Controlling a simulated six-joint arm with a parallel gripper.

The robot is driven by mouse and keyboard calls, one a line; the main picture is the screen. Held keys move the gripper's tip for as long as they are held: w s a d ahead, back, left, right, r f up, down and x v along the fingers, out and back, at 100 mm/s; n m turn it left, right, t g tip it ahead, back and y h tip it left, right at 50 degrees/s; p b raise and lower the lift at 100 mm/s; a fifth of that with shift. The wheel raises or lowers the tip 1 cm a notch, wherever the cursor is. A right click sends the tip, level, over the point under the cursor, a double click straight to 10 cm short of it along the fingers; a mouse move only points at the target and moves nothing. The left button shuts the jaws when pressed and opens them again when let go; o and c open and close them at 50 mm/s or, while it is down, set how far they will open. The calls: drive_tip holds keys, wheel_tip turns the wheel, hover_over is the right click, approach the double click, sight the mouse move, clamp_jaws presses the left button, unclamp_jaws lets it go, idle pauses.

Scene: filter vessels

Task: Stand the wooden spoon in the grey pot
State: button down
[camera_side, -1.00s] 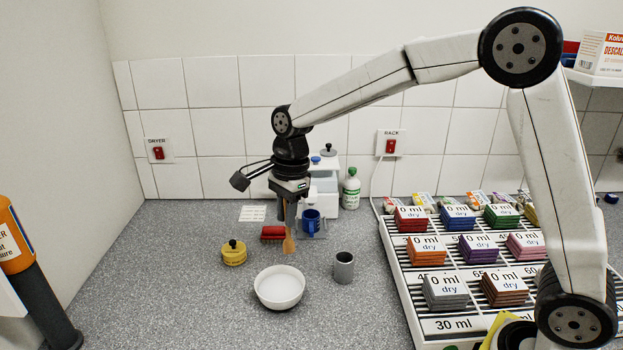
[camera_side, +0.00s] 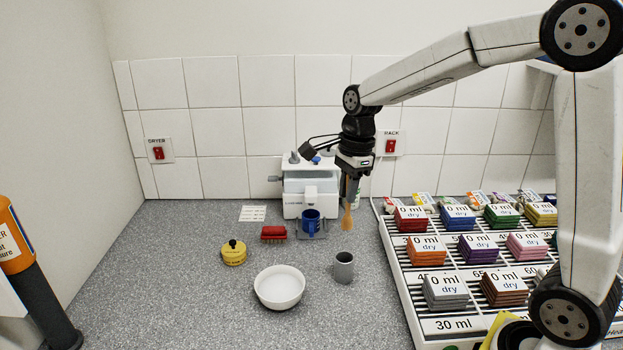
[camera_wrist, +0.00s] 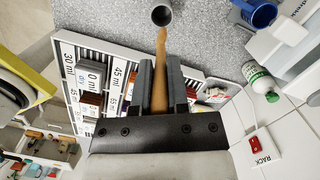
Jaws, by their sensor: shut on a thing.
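The wooden spoon (camera_side: 347,217) hangs upright, head down, from my gripper (camera_side: 350,188), which is shut on its handle. In the side view the spoon's head is above and a little behind the grey pot, apart from it. The grey pot (camera_side: 344,268) stands upright on the counter, with its dark opening facing up. In the wrist view the spoon (camera_wrist: 161,70) runs out between the jaws of my gripper (camera_wrist: 160,85), and its tip shows just below the grey pot (camera_wrist: 161,16) in the picture.
A white bowl (camera_side: 279,287) stands left of the pot. A blue mug (camera_side: 311,222), red brush (camera_side: 274,233) and yellow weight-like item (camera_side: 234,253) are behind. A white machine (camera_side: 310,190) stands at the wall. A slatted rack (camera_side: 400,270) with coloured stacks fills the right. The front-left counter is clear.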

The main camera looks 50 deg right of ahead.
sight(350, 216)
drive_tip(key=shift+f, duration=0.25)
wheel_tip(350, 216, down, 11)
idle(1.5)
idle(0.3)
drive_tip(key=c, duration=0.5)
unclamp_jaws()
drive_tip(key=shift+c, duration=0.2)
drive_tip(key=shift+s+d+r, duration=0.1)
drive_tip(key=shift+d+r, duration=0.05)
drive_tip(key=shift+r, duration=1.15)
drive_tip(key=shift+d+r, duration=0.15)
drive_tip(key=shift+r, duration=1.15)
drive_tip(key=shift+s+d+r, duration=0.1)
drive_tip(key=shift+d+r, duration=0.05)
drive_tip(key=shift+r, duration=1.15)
drive_tip(key=shift+f, duration=0.1)
